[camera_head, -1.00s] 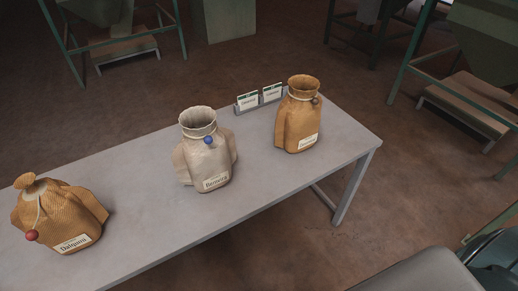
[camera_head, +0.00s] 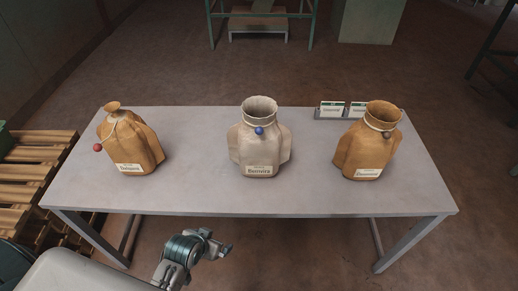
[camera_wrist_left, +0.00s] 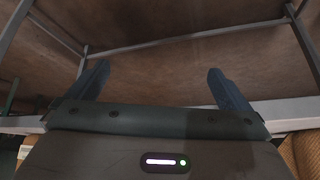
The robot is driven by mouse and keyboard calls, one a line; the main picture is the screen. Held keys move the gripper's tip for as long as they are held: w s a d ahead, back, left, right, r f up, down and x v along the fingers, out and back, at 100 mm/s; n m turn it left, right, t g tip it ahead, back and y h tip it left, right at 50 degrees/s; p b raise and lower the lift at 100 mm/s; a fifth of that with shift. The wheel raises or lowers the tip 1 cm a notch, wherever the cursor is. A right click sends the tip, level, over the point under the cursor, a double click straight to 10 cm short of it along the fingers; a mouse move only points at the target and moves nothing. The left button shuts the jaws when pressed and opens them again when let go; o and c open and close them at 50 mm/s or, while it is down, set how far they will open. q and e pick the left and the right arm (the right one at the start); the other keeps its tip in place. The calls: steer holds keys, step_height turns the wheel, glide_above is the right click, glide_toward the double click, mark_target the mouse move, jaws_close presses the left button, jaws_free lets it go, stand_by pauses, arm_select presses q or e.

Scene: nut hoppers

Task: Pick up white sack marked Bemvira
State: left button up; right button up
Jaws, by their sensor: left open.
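The white sack marked Bemvira (camera_head: 258,152) stands upright near the middle of the grey table (camera_head: 200,194). It has an open neck, a cord with a blue ball and a front label. My left gripper (camera_head: 218,241) is below and in front of the table's front edge, apart from the sack. In the left wrist view its two fingers (camera_wrist_left: 163,84) are spread with nothing between them. The sack is not recognizable in that view. My right gripper is not in view.
A brown sack with a red ball (camera_head: 136,143) stands at the left, and another brown sack (camera_head: 366,150) at the right. A card holder (camera_head: 343,112) is behind the right sack. Wooden pallets (camera_head: 32,170) are left of the table. Tabletop between the sacks is clear.

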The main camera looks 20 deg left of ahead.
arm_select(q)
steer(key=w+d+r+t+h, duration=0.1)
steer(key=w+d+r+t, duration=0.15)
steer(key=w+r, duration=0.5)
steer(key=w+d+r+t+h, duration=0.15)
steer(key=w+r+t, duration=0.25)
steer(key=r, duration=0.6)
steer(key=t, duration=0.5)
glide_toward(253, 118)
steer(key=w, duration=0.2)
steer(key=shift+y, duration=0.45)
steer(key=w+p, duration=0.1)
steer(key=w, duration=0.1)
steer(key=w+d, duration=0.1)
steer(key=w, duration=0.2)
steer(key=shift+d+p, duration=0.2)
steer(key=shift+p, duration=0.15)
steer(key=shift+w, duration=0.45)
steer(key=w+p, duration=0.2)
steer(key=w, duration=0.2)
steer(key=shift+w+d+r, duration=0.1)
steer(key=shift+w, duration=0.3)
steer(key=shift+s, duration=0.1)
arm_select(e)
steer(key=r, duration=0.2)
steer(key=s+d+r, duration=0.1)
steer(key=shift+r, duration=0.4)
